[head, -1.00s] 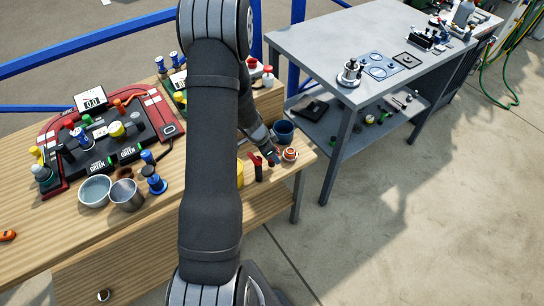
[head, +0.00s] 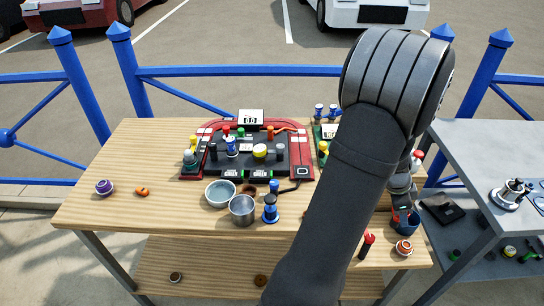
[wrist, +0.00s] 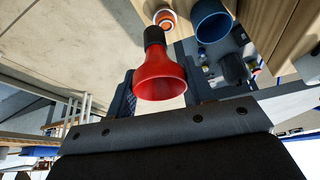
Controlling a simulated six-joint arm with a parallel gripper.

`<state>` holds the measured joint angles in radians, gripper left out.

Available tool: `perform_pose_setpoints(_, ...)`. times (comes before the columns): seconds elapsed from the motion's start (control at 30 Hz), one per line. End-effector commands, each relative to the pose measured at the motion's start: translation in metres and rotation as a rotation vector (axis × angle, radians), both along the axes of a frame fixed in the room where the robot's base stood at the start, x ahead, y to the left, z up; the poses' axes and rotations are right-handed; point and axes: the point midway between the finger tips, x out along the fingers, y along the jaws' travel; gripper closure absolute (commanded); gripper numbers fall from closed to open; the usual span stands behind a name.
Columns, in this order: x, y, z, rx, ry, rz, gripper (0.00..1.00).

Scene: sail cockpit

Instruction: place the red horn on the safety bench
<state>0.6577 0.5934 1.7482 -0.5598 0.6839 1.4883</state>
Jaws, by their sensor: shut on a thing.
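The red horn (wrist: 160,78) shows in the wrist view with its flared red bell between the two fingers and its black end pointing away. My gripper (wrist: 161,88) is shut on it. In the head view my gripper (head: 400,208) is small and partly hidden at the right end of the wooden bench (head: 130,165), near a dark blue cup (head: 408,226). A little red shows there; the horn's shape is not clear. A grey metal bench (head: 470,150) stands to the right. I cannot tell from labels which bench is the safety bench.
An orange-and-white round thing (head: 403,247) and a red-topped black thing (head: 367,243) stand near the gripper. A red-edged board (head: 190,168) with several small items, a bowl (head: 220,193) and a metal cup (head: 242,211) occupy the bench's middle. Its left part is mostly clear.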

Motion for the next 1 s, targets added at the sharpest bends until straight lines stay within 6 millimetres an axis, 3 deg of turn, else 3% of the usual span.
perform_pose_setpoints(0.03,0.002,-0.001,0.023,-0.007,-0.009,-0.001,0.77)
perform_pose_setpoints(0.1,0.002,-0.001,0.051,-0.008,-0.010,-0.002,0.77)
perform_pose_setpoints(0.3,0.001,-0.001,0.120,-0.005,-0.007,0.000,0.77)
perform_pose_setpoints(0.6,0.001,0.000,0.190,-0.003,-0.004,-0.001,0.77)
perform_pose_setpoints(0.83,0.033,0.023,0.191,0.000,0.000,0.120,0.77)
perform_pose_setpoints(1.0,0.070,0.052,0.190,0.000,-0.001,0.261,0.77)
